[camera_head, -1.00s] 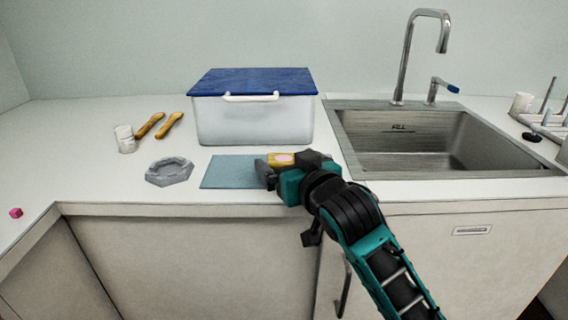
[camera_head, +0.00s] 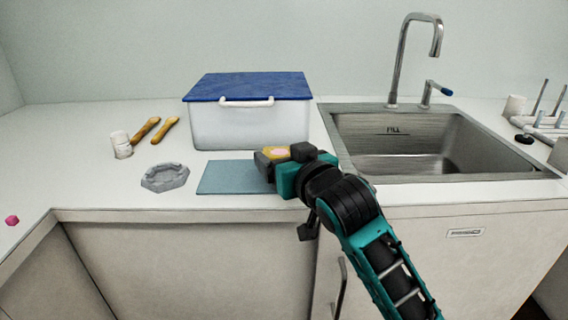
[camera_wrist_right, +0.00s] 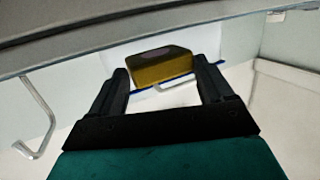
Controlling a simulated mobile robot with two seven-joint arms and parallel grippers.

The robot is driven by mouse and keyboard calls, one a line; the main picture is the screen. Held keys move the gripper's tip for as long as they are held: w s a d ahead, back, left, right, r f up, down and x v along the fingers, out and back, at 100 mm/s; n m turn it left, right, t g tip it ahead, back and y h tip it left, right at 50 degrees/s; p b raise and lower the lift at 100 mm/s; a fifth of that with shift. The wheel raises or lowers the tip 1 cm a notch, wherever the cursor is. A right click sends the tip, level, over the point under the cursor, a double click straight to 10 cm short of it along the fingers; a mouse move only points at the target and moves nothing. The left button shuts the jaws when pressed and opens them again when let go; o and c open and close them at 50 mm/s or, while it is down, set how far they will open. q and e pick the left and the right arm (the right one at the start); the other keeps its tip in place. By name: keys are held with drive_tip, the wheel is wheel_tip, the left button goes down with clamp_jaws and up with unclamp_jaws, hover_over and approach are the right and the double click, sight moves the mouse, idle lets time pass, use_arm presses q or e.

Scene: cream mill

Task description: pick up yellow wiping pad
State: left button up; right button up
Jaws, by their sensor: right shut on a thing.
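The yellow wiping pad (camera_head: 279,153) has a pinkish patch on top. My right gripper (camera_head: 284,155) is shut on it, a finger on each side. In the right wrist view the pad (camera_wrist_right: 160,68) sits between the two dark fingertips of my right gripper (camera_wrist_right: 161,74). The pad appears held above the right end of the blue mat (camera_head: 228,178), which is partly hidden by the gripper. My left gripper is not in view.
A grey tray (camera_head: 165,177), a white jar (camera_head: 121,145) and wooden-coloured tools (camera_head: 164,130) are at left. The sink (camera_head: 420,155) and tap (camera_head: 404,60) are at right.

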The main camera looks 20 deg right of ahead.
drive_tip(key=shift+r+p, duration=2.65)
drive_tip(key=shift+r, duration=5.95)
drive_tip(key=s+d+f+p, duration=0.1)
drive_tip(key=s+f+p, duration=0.2)
drive_tip(key=f, duration=0.6)
drive_tip(key=shift+s+d+f+m+h, duration=0.25)
drive_tip(key=shift+f+m+h, duration=0.05)
drive_tip(key=shift+h, duration=0.1)
drive_tip(key=shift+m+h, duration=0.3)
drive_tip(key=shift+h, duration=0.1)
drive_tip(key=s+f+p, duration=0.1)
drive_tip(key=s+f, duration=0.1)
drive_tip(key=s+d+f+p, duration=0.1)
drive_tip(key=s+f, duration=0.1)
drive_tip(key=s, duration=0.1)
drive_tip(key=s+f, duration=0.2)
drive_tip(key=shift+s+d+f+p, duration=0.2)
drive_tip(key=shift+s+f+p, duration=0.05)
drive_tip(key=shift+s+p, duration=0.15)
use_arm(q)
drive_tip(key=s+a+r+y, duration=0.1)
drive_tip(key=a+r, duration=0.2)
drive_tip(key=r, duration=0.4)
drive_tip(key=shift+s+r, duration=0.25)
use_arm(e)
drive_tip(key=shift+s+f, duration=0.3)
drive_tip(key=shift+s, duration=0.25)
